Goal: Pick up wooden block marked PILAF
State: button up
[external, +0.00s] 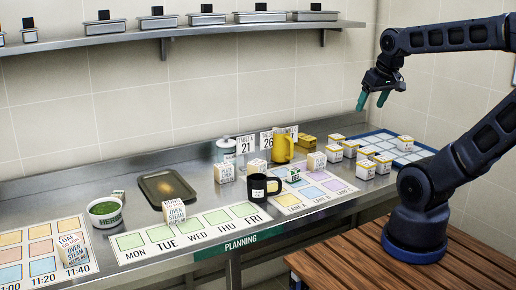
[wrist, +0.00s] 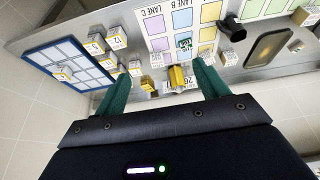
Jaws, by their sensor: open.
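I cannot read the word PILAF on any block. Taller printed blocks stand on the counter: one on the left time chart (external: 75,250), one on the weekday strip (external: 174,212), and others near the table cards, including a block (external: 224,172) and another block (external: 317,160). Several small yellow-topped blocks, such as this block (external: 365,169), stand at the right. They also show in the wrist view, such as a numbered block (wrist: 96,45). My gripper (external: 374,99) is open and empty, high above the counter's right part. Its green fingers (wrist: 161,88) frame the yellow mug from afar.
A blue-rimmed grid tray (external: 425,149) lies at the right. A yellow mug (external: 282,149), black mug (external: 258,187), dark tray (external: 168,187) and green-filled bowl (external: 104,211) stand on the counter. Upright table cards (external: 245,145) are at the back. A shelf (external: 180,32) runs along the wall.

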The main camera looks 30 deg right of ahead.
jog(key=m+g+h, duration=0.1)
jog(key=m+g, duration=0.4)
jog(key=m, duration=1.3)
send_over(223, 165)
jog(key=f, duration=2.1)
jog(key=shift+s+a+f, duration=0.1)
jog(key=shift+s+a, duration=0.1)
jog(key=shift+s, duration=0.15)
jog(key=shift+a+f, duration=0.15)
jog(key=shift+f, duration=0.15)
jog(key=f, duration=0.5)
jog(key=shift+d+f, duration=0.15)
jog(key=shift+d, duration=0.2)
jog(key=shift+w+d+f, duration=0.1)
jog(key=shift+f, duration=1.2)
jog(key=shift+w+d+f, duration=0.1)
jog(key=shift+f, duration=1.2)
jog(key=c, duration=1.1)
